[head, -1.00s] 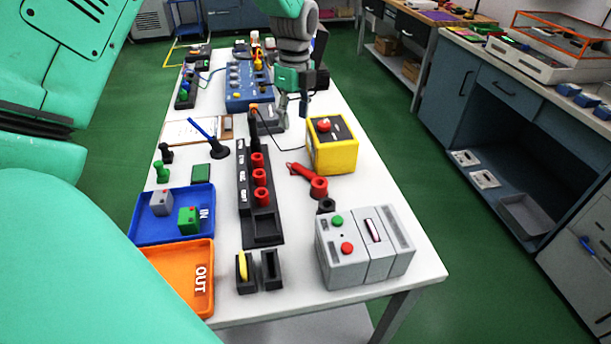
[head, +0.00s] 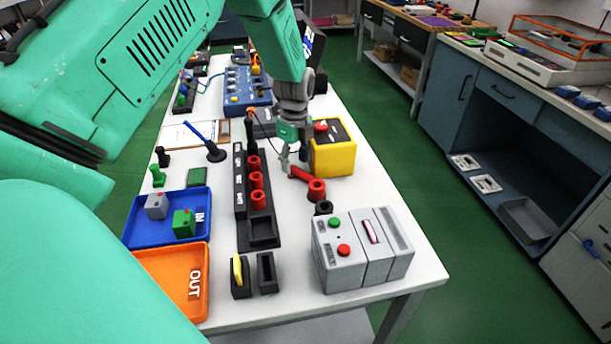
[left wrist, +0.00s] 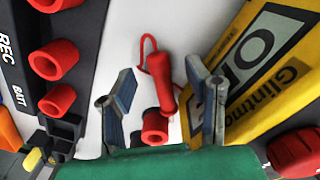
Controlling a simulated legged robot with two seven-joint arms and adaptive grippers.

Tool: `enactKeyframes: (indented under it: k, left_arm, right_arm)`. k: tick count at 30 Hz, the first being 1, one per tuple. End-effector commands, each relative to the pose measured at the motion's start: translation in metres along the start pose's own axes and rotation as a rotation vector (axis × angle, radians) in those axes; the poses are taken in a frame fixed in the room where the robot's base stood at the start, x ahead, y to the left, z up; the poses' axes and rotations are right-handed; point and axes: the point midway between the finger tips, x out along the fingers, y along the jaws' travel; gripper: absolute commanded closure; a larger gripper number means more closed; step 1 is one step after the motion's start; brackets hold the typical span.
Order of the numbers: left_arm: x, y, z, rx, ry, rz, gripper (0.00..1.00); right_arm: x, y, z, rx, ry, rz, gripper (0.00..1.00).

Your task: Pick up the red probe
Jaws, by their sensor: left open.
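The red probe (head: 301,174) lies tilted on the white table beside the yellow box, its near end at a red ring-shaped holder (head: 317,190). In the left wrist view the probe (left wrist: 160,82) is between the two fingers, with a red loop at its far end and the red holder (left wrist: 155,127) at its near end. My left gripper (head: 291,163) is open at the probe's far end, pointing down; the fingers (left wrist: 161,74) stand apart on either side, and I see no clear contact. My right gripper is not in view.
A yellow box (head: 333,158) with a red button stands close to the right finger. A black rack (head: 240,200) with several red sockets is to the left. A grey box (head: 340,265), a blue tray (head: 140,232) and an orange tray (head: 165,287) are nearer the front.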

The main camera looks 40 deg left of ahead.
Motion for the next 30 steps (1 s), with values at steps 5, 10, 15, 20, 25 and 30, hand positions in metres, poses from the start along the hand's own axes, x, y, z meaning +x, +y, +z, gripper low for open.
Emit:
enactKeyframes:
  k: [5,10,15,20,25,30]
  left_arm:
    - [0.021,0.001,0.003,-0.001,0.002,0.0,0.56]
    - [0.023,0.001,0.003,-0.003,0.001,0.003,0.56]
    - [0.025,0.002,0.003,-0.004,0.0,0.008,0.87]
    - [0.025,0.003,0.002,-0.003,0.002,0.011,1.0]
    - [0.026,0.003,0.001,-0.002,0.003,0.013,1.0]
    - [0.021,0.004,0.001,-0.002,0.004,0.014,1.0]
  right_arm:
    - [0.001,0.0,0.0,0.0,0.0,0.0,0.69]
    - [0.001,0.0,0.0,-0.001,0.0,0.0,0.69]
    - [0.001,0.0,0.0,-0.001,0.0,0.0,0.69]
    - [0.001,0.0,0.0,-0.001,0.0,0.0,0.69]
    - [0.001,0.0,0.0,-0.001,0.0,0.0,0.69]
    - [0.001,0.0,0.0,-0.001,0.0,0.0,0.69]
